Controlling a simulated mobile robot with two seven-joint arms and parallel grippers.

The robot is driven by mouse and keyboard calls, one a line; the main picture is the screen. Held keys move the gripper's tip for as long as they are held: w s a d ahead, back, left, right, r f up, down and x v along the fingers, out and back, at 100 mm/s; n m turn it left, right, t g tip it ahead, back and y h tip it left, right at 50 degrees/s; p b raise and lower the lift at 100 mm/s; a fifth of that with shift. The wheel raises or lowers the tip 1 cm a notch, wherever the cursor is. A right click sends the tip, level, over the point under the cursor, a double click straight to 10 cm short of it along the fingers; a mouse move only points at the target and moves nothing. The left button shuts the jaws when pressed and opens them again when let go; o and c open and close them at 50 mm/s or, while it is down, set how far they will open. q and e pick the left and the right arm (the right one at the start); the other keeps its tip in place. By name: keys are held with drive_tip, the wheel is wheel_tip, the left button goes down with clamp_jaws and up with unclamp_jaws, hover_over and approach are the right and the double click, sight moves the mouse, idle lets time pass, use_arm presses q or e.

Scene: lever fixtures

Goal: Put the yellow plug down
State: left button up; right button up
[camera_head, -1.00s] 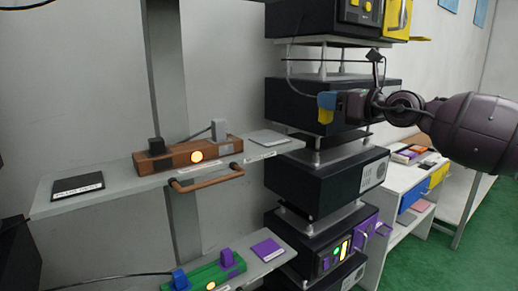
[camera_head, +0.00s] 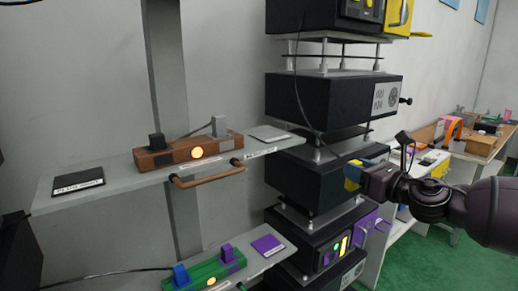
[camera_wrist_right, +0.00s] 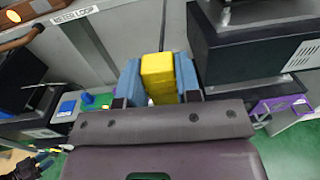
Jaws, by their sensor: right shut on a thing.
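My right gripper (camera_head: 353,174) is in the head view, right of the shelves and in front of the dark boxes. It is shut on the yellow plug (camera_head: 352,184), which is held in the air. In the right wrist view the yellow plug (camera_wrist_right: 158,76) sits between the two blue fingers of the gripper (camera_wrist_right: 159,85). A thin dark cable (camera_head: 299,90) hangs from the upper box towards the plug. My left gripper is not seen in the head view.
The upper shelf (camera_head: 110,187) carries a brown socket strip (camera_head: 170,157) with a lit button, a dark pad (camera_head: 78,182) and a light pad (camera_head: 268,133). A lower shelf has a green strip (camera_head: 208,270) and a purple pad (camera_head: 267,245). Dark stacked boxes (camera_head: 325,98) stand behind my gripper.

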drive_tip(key=s+d+f+m+t+h, duration=0.2)
drive_tip(key=s+d+f+m+h, duration=0.15)
drive_tip(key=s+d+f, duration=0.45)
drive_tip(key=s+d+f+m+t+h, duration=0.1)
drive_tip(key=s+d+f+m+h, duration=0.3)
drive_tip(key=s+f, duration=0.7)
drive_tip(key=w+a+f+n+h, duration=0.1)
drive_tip(key=a+h, duration=0.1)
drive_tip(key=a, duration=1.2)
drive_tip(key=shift+w+a+f, duration=0.2)
drive_tip(key=shift+w+f, duration=0.05)
drive_tip(key=shift+d, duration=0.1)
